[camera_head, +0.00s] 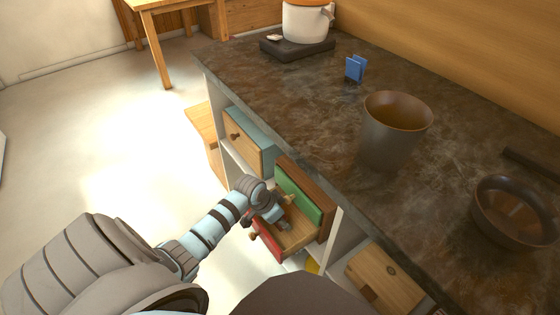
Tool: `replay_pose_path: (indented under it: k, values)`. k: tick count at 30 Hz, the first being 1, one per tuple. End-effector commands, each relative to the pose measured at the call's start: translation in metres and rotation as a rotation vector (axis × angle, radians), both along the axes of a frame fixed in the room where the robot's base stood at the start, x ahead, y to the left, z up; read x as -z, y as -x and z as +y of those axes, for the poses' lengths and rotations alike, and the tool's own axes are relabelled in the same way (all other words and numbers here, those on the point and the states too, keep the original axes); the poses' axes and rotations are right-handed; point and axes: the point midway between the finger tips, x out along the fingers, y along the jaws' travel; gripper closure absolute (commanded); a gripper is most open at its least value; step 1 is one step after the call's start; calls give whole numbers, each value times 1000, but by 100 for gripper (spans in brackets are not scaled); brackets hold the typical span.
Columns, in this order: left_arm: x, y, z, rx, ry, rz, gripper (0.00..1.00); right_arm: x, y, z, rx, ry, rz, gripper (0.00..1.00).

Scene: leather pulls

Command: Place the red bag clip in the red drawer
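The red drawer (266,246) is pulled out from the counter's front, its red face towards the lower left and its wooden inside partly visible. My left gripper (280,218) reaches down at the open drawer's left side, over or just inside it. Its fingers are small and partly hidden, so I cannot tell whether they are open or shut. I cannot make out the red bag clip; it may be hidden by the gripper or the drawer walls. My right gripper is not in view.
A blue-sided drawer (250,144) is farther left. On the dark countertop (300,105) stand a blue clip-like object (356,69), a tall brown pot (390,145) and a brown bowl (512,215). A wooden drawer (385,280) is lower right.

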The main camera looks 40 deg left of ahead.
Motion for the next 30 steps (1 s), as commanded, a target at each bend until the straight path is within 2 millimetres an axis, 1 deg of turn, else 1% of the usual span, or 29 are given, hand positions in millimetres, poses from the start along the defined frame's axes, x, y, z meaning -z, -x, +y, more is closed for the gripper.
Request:
replay_pose_path:
  k: [9, 11, 13, 17, 24, 27, 30]
  values:
    - [-1, 0, 0, 0, 0, -1, 42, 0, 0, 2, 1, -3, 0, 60]
    - [-3, 0, 0, 0, 0, -1, 42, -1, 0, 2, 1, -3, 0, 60]
    - [-9, 2, 1, 0, -1, -1, 42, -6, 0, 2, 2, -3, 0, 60]
    - [-34, 11, 4, 1, -3, -1, 42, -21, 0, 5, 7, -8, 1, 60]
    - [-91, 33, 11, 2, -4, -1, 42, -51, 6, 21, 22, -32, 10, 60]
    - [-107, 40, 13, 1, -2, -2, 42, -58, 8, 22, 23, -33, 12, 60]
    - [-113, 43, 13, 0, -1, 0, 42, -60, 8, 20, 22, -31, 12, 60]
